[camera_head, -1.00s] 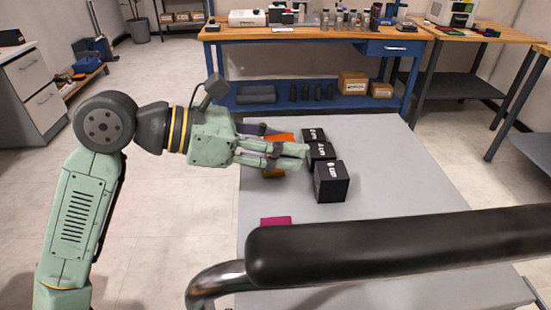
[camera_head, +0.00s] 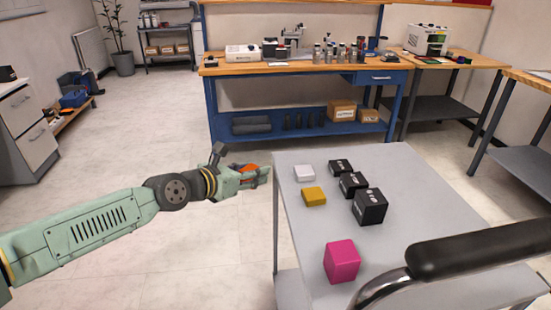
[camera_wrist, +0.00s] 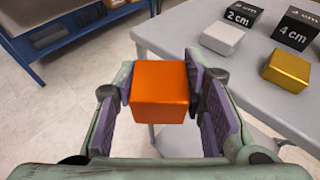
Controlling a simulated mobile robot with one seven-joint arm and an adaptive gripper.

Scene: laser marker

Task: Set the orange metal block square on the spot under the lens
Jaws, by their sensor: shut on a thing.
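My gripper (camera_head: 262,177) is out to the left of the grey cart, over the floor. It is shut on the orange metal block (camera_head: 247,167), which is mostly hidden by the fingers in the head view. In the wrist view the orange block (camera_wrist: 161,88) sits between the purple finger pads (camera_wrist: 165,97), held clear of the cart. A white machine (camera_head: 427,39) with a dark green front stands on the far right bench. A grey upright device (camera_head: 293,37) stands on the blue bench. I cannot make out a lens or the spot under one.
The grey cart (camera_head: 298,235) carries a white block (camera_head: 304,173), a gold block (camera_head: 313,196), a magenta block (camera_head: 342,261) and black labelled blocks (camera_head: 370,206). Its black handle (camera_head: 480,249) is near me.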

